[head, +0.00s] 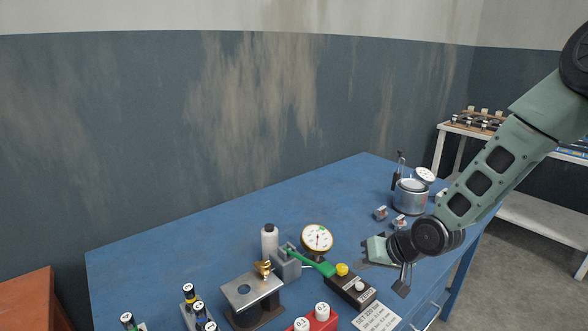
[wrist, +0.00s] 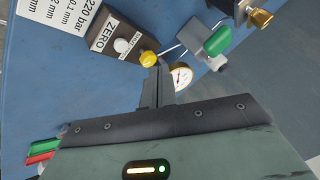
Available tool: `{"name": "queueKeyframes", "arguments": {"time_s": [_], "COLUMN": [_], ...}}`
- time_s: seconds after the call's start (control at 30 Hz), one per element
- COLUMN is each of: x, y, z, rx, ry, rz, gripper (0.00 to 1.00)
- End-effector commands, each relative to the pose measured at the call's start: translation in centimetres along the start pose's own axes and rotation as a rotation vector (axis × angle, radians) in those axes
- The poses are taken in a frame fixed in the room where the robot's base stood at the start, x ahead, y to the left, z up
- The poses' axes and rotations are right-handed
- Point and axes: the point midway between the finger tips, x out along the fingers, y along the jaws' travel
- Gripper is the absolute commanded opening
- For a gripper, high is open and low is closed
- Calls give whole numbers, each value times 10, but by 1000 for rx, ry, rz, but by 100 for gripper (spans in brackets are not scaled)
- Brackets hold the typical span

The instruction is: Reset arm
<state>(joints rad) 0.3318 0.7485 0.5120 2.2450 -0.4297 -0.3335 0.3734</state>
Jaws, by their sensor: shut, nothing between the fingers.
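My arm reaches in from the right in the head view, bent down over the blue workbench (head: 190,252). My gripper (head: 366,263) hangs above the bench, right of the dial gauge and beside the dark ZERO block (head: 350,290) with its yellow knob. In the wrist view, my gripper's fingers (wrist: 157,82) are together with nothing held between them. The ZERO block (wrist: 112,35) and the dial gauge (wrist: 181,76) lie beyond the fingertips. Whether the fingers touch anything below cannot be told.
The dial gauge (head: 317,239), green lever (head: 318,264), white bottle (head: 269,242) and metal-topped fixture (head: 250,292) crowd the bench front. A metal pot (head: 411,195) and small blocks (head: 381,212) stand near the arm. The bench's left and back areas are mostly clear.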

Motion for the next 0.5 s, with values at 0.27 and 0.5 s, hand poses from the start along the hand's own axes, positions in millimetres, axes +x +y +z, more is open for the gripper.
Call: {"name": "queueKeyframes", "arguments": {"time_s": [0.27,0.5], "x": [-75,-162], "y": [-86,-135], "z": [64,138], "rx": [-303,-493], "ry": [-272,-482], "rz": [158,231], "gripper": [0,0]}}
